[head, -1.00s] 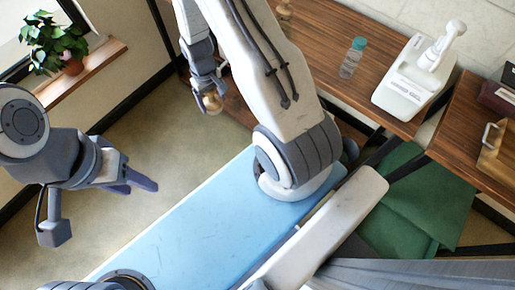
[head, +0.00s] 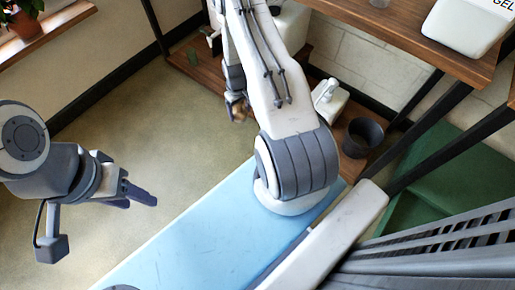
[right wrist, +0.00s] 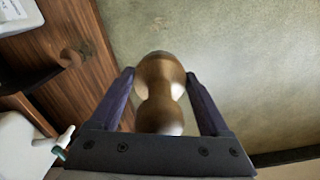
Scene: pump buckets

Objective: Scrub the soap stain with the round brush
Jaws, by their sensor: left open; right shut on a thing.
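My right gripper (head: 238,108) is shut on a turned wooden handle, which I take to be the round brush (right wrist: 160,88). In the right wrist view the handle stands between the two fingers; its bristles do not show. In the head view it hangs over the floor beside the lower wooden shelf, mostly hidden by the gripper. My left gripper (head: 142,197) is open and empty above the floor at the left. I cannot make out a soap stain in either view.
A lower wooden shelf (head: 188,66) holds a white pump bottle (head: 330,97) and a dark bucket (head: 363,137). A white gel container (head: 462,25) stands on the upper table (head: 400,35). A potted plant (head: 25,12) is upper left.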

